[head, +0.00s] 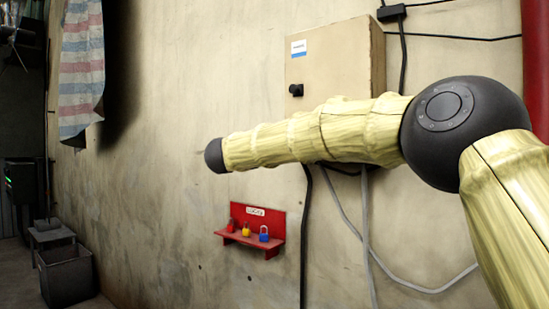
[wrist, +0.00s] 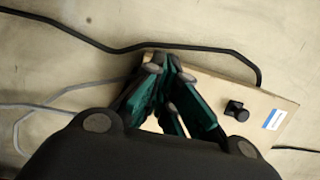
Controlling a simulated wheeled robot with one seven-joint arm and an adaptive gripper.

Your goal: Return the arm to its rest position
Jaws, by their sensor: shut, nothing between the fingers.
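My arm reaches from the right edge toward the middle of the head view, in front of the wall. The gripper does not clearly show in the head view. In the wrist view my gripper (wrist: 163,66) is shut and empty, its dark green fingers together at the tips. Behind the fingers is a beige wall box (wrist: 205,85) with a black knob (wrist: 236,111). The same box (head: 320,60) hangs on the wall in the head view, its knob (head: 296,90) at its left edge. My arm covers the lower part of the box there.
A red shelf (head: 250,243) with red, yellow and blue padlocks is fixed to the wall below my arm. Cables (head: 305,240) run down the wall. A red pipe (head: 536,70) stands at the right. A dark bin (head: 66,277) stands at lower left, and striped cloth (head: 82,65) hangs above.

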